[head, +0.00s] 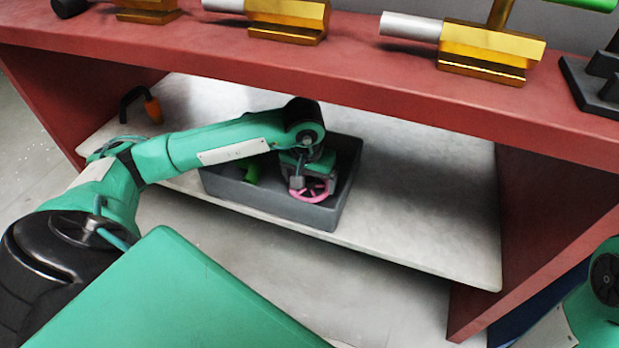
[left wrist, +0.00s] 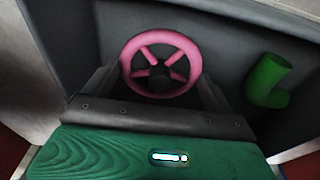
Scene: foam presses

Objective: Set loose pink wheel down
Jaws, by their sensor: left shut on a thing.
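The pink wheel (head: 309,190) is a spoked ring at the right part of a dark grey bin in the head view. My left gripper (head: 305,186) reaches down into the bin and is shut on the wheel. In the left wrist view the pink wheel (left wrist: 160,62) sits between the two fingers (left wrist: 157,88), its face toward the camera. The dark grey bin (head: 335,205) stands on the pale lower shelf. I cannot tell whether the wheel touches the bin floor. My right gripper is not in view.
A green bent part (head: 251,172) lies in the bin, right of the wheel in the wrist view (left wrist: 267,80). An orange-handled tool (head: 153,108) lies on the pale shelf (head: 420,190). The red upper shelf (head: 350,65) overhangs, carrying several gold presses. The shelf right of the bin is clear.

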